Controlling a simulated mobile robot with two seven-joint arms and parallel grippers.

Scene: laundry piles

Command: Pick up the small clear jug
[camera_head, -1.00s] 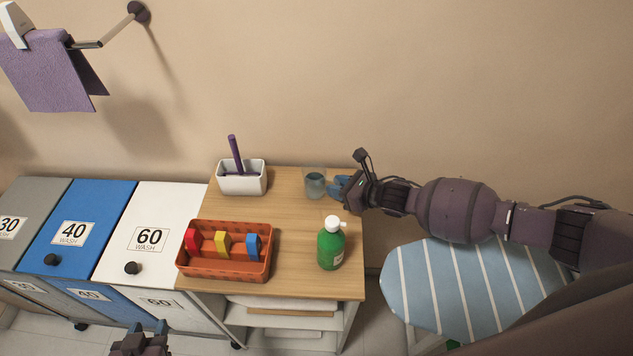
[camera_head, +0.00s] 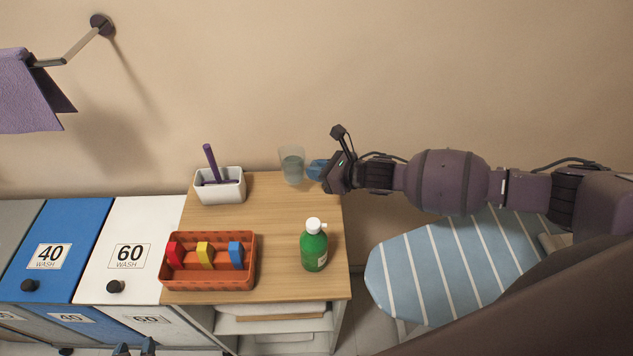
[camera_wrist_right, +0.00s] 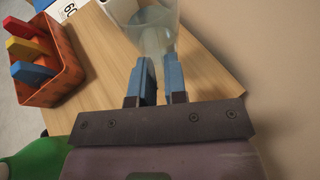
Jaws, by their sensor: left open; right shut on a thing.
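The small clear jug (camera_head: 292,166) is held above the back right part of the wooden tabletop, upright, with bluish contents or tint low inside. My right gripper (camera_head: 313,170) comes in from the right and is shut on the jug's near side. In the right wrist view, the blue fingers (camera_wrist_right: 160,72) close at the jug (camera_wrist_right: 152,30), whose upper part is cut off by the frame. Only the fingertips of my left gripper (camera_head: 134,349) show at the bottom edge of the head view, apart and empty.
A green bottle (camera_head: 314,249) stands at the tabletop's right. An orange basket (camera_head: 208,282) with coloured blocks is at front left. A white holder (camera_head: 222,192) with a purple stick is behind it. A striped ironing board (camera_head: 455,264) lies right, washing bins left.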

